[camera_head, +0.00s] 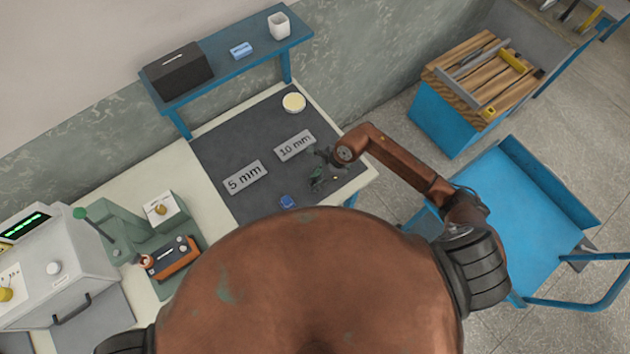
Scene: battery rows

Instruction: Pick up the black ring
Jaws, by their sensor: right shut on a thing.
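No black ring shows clearly elsewhere on the mat. My left gripper is not in view.
A blue piece (288,201) and a cream round piece (293,102) are on the mat. A blue shelf (225,72) with a black box (178,70) and white cup (279,26) stands behind. Machines (60,270) fill the left. A blue cart (530,220) stands right.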

